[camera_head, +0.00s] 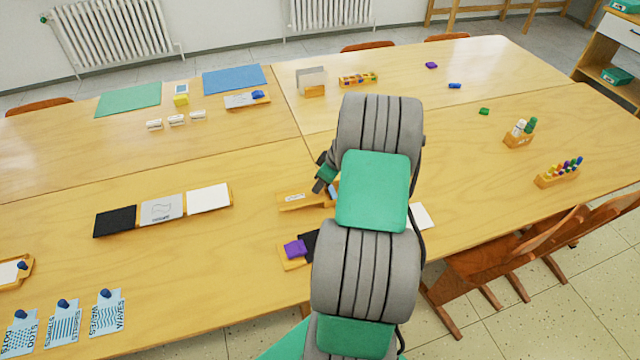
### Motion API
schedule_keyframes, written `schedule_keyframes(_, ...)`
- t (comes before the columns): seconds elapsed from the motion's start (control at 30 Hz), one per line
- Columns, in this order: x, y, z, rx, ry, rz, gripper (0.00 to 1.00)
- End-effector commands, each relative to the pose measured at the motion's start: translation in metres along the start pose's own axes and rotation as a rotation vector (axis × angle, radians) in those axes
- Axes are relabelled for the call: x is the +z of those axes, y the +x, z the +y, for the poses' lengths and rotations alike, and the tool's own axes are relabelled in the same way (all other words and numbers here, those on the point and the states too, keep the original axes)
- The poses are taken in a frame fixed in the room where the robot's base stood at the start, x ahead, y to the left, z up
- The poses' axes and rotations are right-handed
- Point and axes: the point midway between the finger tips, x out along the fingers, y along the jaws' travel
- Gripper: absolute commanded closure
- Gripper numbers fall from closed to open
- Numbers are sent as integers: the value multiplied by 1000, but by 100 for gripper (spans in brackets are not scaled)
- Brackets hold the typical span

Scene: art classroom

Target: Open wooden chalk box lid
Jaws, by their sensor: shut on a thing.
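A low wooden box (303,201) with a small white label on its front lies near the middle of the table; I take it for the chalk box. My arm hides its right part, so I cannot tell how far its lid stands open. My gripper (327,186) is at the box's upper right edge, mostly hidden behind my arm. It is shut on the box there, apparently at the lid; the fingertips are not clear. A small bluish patch shows beside the gripper.
A wooden tray with a purple block (295,248) lies just in front of the box. A three-panel tray (162,210) lies to the left. Holders with colored sticks (560,172) and bottles (518,134) stand at right. Chairs (510,255) line the right edge.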

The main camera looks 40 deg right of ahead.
Motion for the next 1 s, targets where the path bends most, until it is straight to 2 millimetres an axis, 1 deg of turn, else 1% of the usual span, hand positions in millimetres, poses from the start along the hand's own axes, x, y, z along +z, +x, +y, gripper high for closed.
schedule_keyframes(0.03,-1,0,0,0,-1,0,80)
schedule_keyframes(0.3,-2,0,-1,-2,-4,0,59)
schedule_keyframes(0.57,-2,-2,-1,-1,-4,0,59)
schedule_keyframes(0.67,-1,-14,0,1,-3,1,59)
schedule_keyframes(0.8,-1,-43,1,3,-4,1,59)
schedule_keyframes(0.9,-1,-62,0,1,-3,1,59)
schedule_keyframes(1.0,-1,-74,0,0,-3,0,59)
